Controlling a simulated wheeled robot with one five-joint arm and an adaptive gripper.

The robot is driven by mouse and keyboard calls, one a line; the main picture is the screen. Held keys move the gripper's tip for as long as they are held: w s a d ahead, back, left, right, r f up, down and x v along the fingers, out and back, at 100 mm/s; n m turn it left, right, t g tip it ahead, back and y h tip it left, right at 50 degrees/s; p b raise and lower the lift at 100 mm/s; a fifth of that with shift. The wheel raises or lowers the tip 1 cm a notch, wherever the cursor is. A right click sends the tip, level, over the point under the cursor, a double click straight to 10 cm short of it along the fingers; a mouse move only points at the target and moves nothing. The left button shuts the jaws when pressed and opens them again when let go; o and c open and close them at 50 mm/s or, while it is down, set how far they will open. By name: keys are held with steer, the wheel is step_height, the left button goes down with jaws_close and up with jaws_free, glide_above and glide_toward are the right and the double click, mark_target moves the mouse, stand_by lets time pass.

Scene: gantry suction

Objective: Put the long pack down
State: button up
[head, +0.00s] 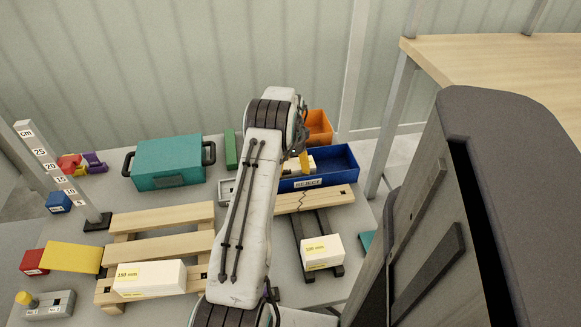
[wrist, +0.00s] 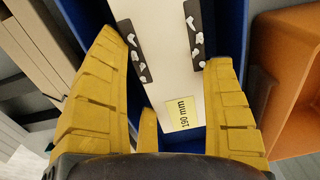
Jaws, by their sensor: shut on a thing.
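The long pack is white with a yellow label reading 190 mm (wrist: 183,115) in the wrist view. It lies between the yellow fingers of my gripper (wrist: 165,55), which is shut on it. Blue walls of the reject bin (head: 335,173) show on both sides of the pack, so it is over or inside the bin; I cannot tell whether it touches the floor.
An orange bin (head: 319,127) stands behind the blue one. A wooden pallet (head: 165,218) carries another white pack (head: 150,279). A short white pack (head: 322,252) sits on a broken pallet (head: 318,198). A teal case (head: 168,160) and a height gauge (head: 62,177) stand left.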

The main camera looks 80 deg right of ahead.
mark_target(290, 168)
steer(key=shift+f, duration=0.1)
steer(key=o, duration=0.9)
step_height(290, 168, up, 12)
steer(key=p, duration=0.5)
steer(key=shift+a, duration=0.1)
